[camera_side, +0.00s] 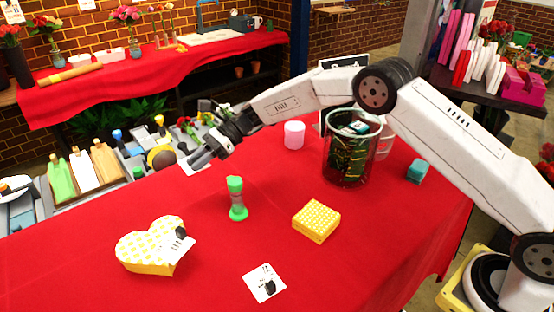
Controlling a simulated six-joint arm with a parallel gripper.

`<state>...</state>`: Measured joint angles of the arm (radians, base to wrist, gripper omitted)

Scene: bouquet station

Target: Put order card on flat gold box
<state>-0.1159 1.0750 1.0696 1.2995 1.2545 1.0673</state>
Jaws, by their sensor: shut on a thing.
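My gripper (202,157) is at the left, raised over the far edge of the red table. It is shut on a thin white piece (187,168) that looks like a card; the fingers partly hide it. A flat gold box (316,221) with a yellow patterned top sits on the table, lower right of my gripper and well apart from it. Another white card (265,284) with a dark print lies flat near the front. A similar card (178,244) rests on a heart-shaped yellow and white box (146,250).
A green hourglass-like item (236,198) stands between my gripper and the gold box. A clear bin (347,158), a pink cylinder (294,135) and a teal block (418,171) stand farther back. The red cloth (215,280) around the gold box is clear.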

